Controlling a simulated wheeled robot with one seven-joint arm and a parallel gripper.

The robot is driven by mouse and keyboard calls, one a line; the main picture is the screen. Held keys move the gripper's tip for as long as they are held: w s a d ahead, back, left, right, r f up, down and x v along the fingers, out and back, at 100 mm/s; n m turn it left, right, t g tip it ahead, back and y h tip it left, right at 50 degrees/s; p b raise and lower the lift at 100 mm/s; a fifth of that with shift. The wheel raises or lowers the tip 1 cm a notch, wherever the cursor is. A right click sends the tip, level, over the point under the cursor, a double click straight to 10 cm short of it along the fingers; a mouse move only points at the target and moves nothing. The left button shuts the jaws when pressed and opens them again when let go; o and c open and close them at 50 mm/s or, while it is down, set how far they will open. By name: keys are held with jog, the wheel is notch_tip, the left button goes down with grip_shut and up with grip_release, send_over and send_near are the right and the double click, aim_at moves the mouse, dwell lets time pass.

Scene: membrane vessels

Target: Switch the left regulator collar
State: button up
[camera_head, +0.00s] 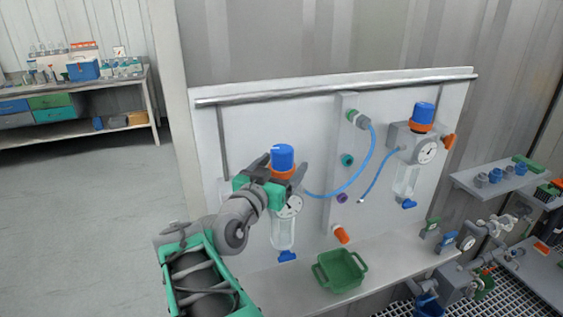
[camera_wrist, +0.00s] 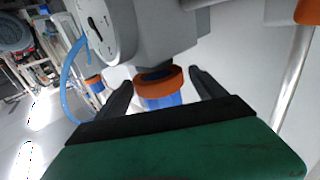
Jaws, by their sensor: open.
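The left regulator has a blue knob (camera_head: 283,157) with an orange collar (camera_head: 284,173) under it and a round gauge (camera_head: 290,206) below. My gripper (camera_head: 279,168) is at this regulator, with one finger on each side of the knob and collar. In the wrist view, my gripper (camera_wrist: 160,80) is open, and the orange collar (camera_wrist: 161,88) sits between the fingertips with a gap on both sides. The blue knob (camera_wrist: 164,101) shows just below it there, partly hidden by the gripper body. The arm hides part of the regulator body in the head view.
A second regulator with a blue knob (camera_head: 424,113) and gauge is at the right of the white panel (camera_head: 240,130). Blue hose (camera_head: 352,180) loops between them. A green bin (camera_head: 340,270) stands on the ledge below. Valves and pipes (camera_head: 470,240) crowd the right; the left floor is clear.

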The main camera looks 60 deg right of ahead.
jog(key=shift+d, duration=0.15)
grip_shut()
dwell(0.9)
jog(key=shift+f, duration=0.1)
